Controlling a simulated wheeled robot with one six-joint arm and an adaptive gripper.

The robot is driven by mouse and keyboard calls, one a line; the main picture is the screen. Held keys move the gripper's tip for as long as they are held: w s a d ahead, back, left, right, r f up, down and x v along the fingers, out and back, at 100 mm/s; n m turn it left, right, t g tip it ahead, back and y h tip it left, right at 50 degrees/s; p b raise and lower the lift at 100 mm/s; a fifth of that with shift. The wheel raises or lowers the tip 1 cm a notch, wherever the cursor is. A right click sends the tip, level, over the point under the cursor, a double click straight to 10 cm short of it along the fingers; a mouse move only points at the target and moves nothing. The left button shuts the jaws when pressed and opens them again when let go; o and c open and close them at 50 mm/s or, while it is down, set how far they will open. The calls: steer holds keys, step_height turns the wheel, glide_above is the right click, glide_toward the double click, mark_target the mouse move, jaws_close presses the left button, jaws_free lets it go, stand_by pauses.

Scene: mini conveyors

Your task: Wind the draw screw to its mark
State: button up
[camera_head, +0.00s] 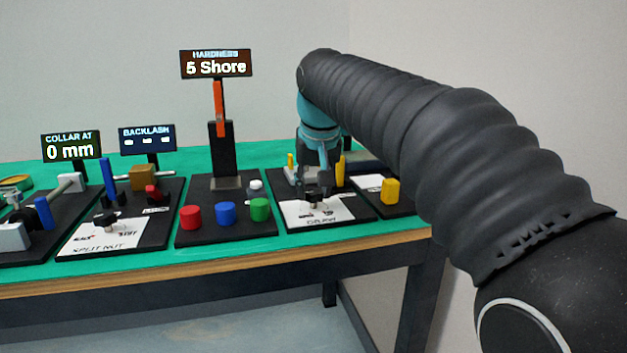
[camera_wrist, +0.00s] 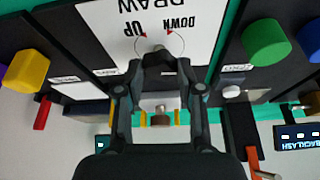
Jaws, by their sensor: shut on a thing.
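The DRAW station (camera_head: 290,222) is a black board with a white card, at the right of the row. The card (camera_wrist: 110,12) is upside down in the wrist view, with the words UP and DOWN and red ticks around a small knob. My gripper (camera_head: 314,190) points down over this card. In the wrist view its fingertips (camera_wrist: 160,52) come together over the knob between UP and DOWN, shut on it. The fingers hide most of the knob. Two yellow posts (camera_head: 340,168) stand behind, with a brown piece (camera_wrist: 161,120) between them.
Left of the DRAW board is a board with red (camera_head: 190,217), blue (camera_head: 225,213) and green (camera_head: 260,209) buttons. Its display (camera_head: 216,64) reads HARDNESS 5 Shore. A yellow button (camera_head: 390,191) stands right. SPLIT NUT (camera_head: 100,250), BACKLASH (camera_head: 147,139) and COLLAR AT 0 mm (camera_head: 70,146) are left.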

steer(key=n, duration=0.2)
steer(key=n+y+p, duration=0.1)
steer(key=n, duration=0.1)
steer(key=n+g+y+p, duration=0.1)
steer(key=n, duration=0.1)
steer(key=shift+w+d, duration=0.15)
steer(key=shift+d, duration=0.1)
steer(key=n+g, duration=0.1)
steer(key=n, duration=0.2)
steer(key=n+g+y, duration=0.1)
steer(key=n, duration=0.2)
steer(key=shift+w+n+y, duration=0.2)
steer(key=shift+n+y, duration=0.1)
steer(key=shift+n, duration=0.1)
steer(key=shift+g, duration=0.3)
steer(key=o, duration=1.2)
steer(key=shift+c, duration=0.2)
steer(key=shift+d, duration=0.1)
steer(key=v, duration=1.2)
steer(key=shift+s, duration=0.1)
